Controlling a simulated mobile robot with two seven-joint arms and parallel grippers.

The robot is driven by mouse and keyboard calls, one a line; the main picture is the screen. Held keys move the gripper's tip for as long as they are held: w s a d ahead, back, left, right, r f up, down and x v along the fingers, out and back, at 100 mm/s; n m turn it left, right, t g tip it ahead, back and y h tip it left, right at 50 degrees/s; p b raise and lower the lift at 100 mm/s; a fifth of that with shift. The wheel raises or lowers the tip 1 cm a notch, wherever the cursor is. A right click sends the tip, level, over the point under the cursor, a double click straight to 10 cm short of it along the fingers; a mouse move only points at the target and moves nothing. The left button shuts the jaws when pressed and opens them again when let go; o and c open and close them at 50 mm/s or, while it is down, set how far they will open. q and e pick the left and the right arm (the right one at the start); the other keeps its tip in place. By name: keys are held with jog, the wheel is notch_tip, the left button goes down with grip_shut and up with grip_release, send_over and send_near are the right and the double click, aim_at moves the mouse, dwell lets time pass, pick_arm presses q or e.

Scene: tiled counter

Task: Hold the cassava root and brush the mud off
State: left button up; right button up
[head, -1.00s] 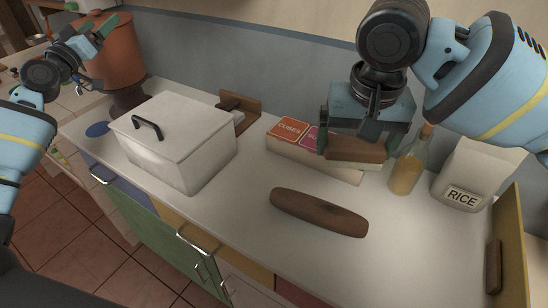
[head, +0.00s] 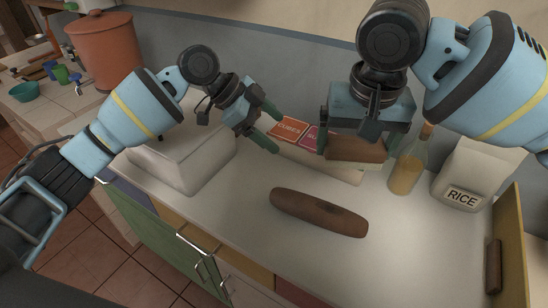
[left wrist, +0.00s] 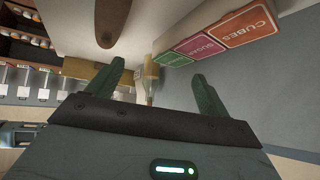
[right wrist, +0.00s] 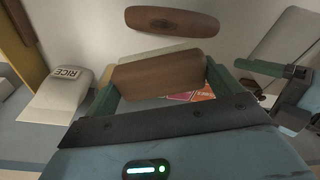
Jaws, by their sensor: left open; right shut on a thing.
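The cassava root (head: 319,212) is long and brown and lies on the pale counter with a darker patch on top. It also shows in the right wrist view (right wrist: 172,21) and partly at the top of the left wrist view (left wrist: 112,20). My right gripper (head: 355,142) is shut on the brush (right wrist: 158,76), a brown block with a pale underside, held above the counter behind the root. My left gripper (head: 275,132) is open and empty, above and behind the root's left end, near the white bin.
A white lidded bin (head: 180,168) stands at the left, partly behind my left arm. A bottle (head: 405,172) and a RICE bag (head: 470,175) stand at the right. The counter around the root is clear.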

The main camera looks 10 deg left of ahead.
aim_at(289, 194)
pick_arm(q)
jog(key=s+d+f+m+g+y, duration=0.2)
jog(key=s+f+m+g+y, duration=0.15)
jog(key=s, duration=0.25)
jog(key=shift+t+y, duration=0.25)
jog(key=shift+x, duration=6)
jog(key=shift+d, duration=0.1)
jog(key=shift+c, duration=0.4)
jog(key=c, duration=1.4)
jog(key=shift+o, duration=0.2)
pick_arm(e)
jog(key=n, duration=0.2)
jog(key=f+n, duration=0.1)
jog(key=n, duration=0.4)
jog(key=shift+f+g+y, duration=0.3)
jog(key=shift+g+y, duration=0.1)
pick_arm(q)
jog(key=shift+r, duration=0.1)
pick_arm(e)
jog(key=n, duration=0.3)
jog(key=f+n, duration=0.1)
jog(key=n, duration=0.2)
jog(key=shift+f+n+g+y, duration=0.15)
jog(key=shift+n+g+y, duration=0.15)
jog(key=shift+y, duration=0.1)
